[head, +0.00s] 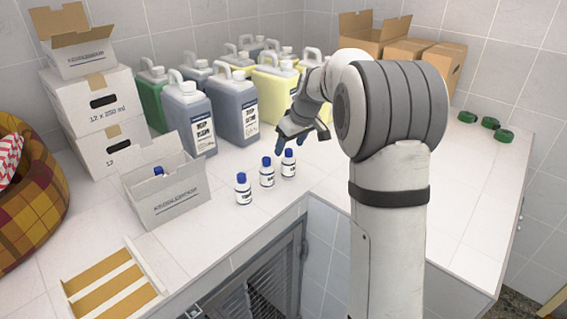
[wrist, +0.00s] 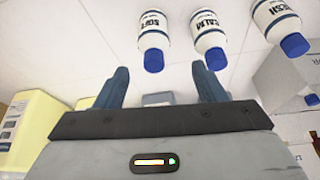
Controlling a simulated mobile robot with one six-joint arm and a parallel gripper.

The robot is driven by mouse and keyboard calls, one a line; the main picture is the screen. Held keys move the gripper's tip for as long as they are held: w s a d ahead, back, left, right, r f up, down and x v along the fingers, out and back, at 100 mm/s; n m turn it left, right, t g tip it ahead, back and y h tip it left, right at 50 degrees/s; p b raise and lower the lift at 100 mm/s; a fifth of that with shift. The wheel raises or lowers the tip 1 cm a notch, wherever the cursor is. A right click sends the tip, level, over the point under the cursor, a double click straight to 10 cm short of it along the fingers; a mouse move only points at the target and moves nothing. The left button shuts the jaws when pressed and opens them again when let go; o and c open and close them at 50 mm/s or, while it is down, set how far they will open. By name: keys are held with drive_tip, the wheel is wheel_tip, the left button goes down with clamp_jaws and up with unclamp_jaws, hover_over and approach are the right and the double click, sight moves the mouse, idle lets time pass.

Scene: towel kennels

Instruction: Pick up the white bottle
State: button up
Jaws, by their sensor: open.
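Three small white bottles with blue caps and dark-banded labels stand upright on the white counter in the head view: a left one (head: 243,190), a middle one (head: 267,173) and a right one (head: 289,164). In the wrist view they appear upside down: SOFT (wrist: 153,40), CALM (wrist: 209,36) and FRESH (wrist: 278,22). My gripper (head: 303,141) is over the counter, just behind and right of the right bottle. Its two blue fingers (wrist: 161,80) are apart with nothing between them. The SOFT and CALM caps are close ahead of the fingertips.
An open white box (head: 168,195) with a blue-capped bottle inside stands left of the bottles. Large grey jugs (head: 190,115) and yellow jugs (head: 273,95) stand behind. A divided tray (head: 112,285) lies front left. The counter's front edge is close to the bottles.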

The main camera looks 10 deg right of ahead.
sight(288, 155)
drive_tip(key=x, duration=0.2)
drive_tip(key=p+x, duration=0.1)
drive_tip(key=x, duration=0.1)
drive_tip(key=p+x, duration=0.1)
drive_tip(key=x, duration=0.2)
drive_tip(key=shift+d+f, duration=0.1)
drive_tip(key=shift+d, duration=0.25)
drive_tip(key=shift+c, duration=0.3)
drive_tip(key=c, duration=1)
